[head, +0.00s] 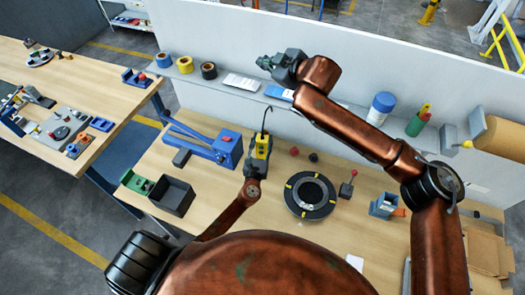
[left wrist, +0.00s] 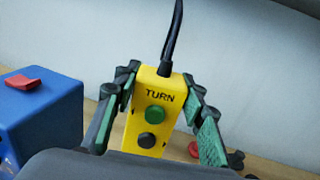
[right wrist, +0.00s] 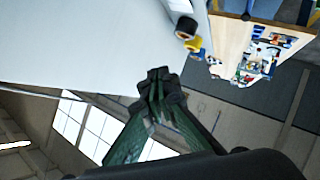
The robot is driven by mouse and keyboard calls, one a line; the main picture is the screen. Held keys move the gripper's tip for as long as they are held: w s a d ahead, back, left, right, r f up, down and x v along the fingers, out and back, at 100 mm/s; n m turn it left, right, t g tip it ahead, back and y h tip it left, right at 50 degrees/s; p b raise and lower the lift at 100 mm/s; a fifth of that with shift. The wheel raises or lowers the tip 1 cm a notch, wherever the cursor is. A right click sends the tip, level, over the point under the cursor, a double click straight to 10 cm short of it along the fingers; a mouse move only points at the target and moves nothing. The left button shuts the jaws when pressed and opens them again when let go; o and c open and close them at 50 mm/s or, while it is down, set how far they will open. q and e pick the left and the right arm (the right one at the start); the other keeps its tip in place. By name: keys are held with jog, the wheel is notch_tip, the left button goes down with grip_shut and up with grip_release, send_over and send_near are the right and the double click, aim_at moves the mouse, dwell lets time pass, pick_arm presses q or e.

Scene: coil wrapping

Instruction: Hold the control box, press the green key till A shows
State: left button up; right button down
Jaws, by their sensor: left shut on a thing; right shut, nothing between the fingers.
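The yellow control box (left wrist: 156,103) hangs on a black cable and bears the word TURN, a green key (left wrist: 155,115) and a dark key (left wrist: 147,140) below it. No letter A can be made out on it. My left gripper (left wrist: 160,90) is shut on the control box, a finger on each side; in the head view the box (head: 262,147) is upright above the table. My right gripper (head: 266,64) is raised by the wall shelf, well away from the box. In the right wrist view its fingers (right wrist: 156,82) are together with nothing between them.
A blue machine (head: 226,148) with a red button stands just left of the box. A black coil ring (head: 310,195) lies to the right on the table. A grey bin (head: 173,196) is at the left. Tape rolls (head: 186,65) sit on the shelf.

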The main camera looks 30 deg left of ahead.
jog(key=s+d+f+h, duration=0.2)
jog(key=s+f, duration=0.1)
jog(key=f, duration=0.7)
jog(key=s+d+f+g+h, duration=0.1)
jog(key=s+d+f, duration=0.2)
jog(key=f, duration=0.7)
jog(key=s+d+f+g+h, duration=0.1)
jog(key=s+f, duration=0.3)
jog(key=f, duration=0.6)
jog(key=shift+d+n+h, duration=0.3)
jog(key=shift+d+h, duration=0.45)
jog(key=shift+h, duration=0.05)
jog(key=x, duration=1)
jog(key=shift+s+a+f, duration=0.1)
jog(key=shift+s, duration=0.1)
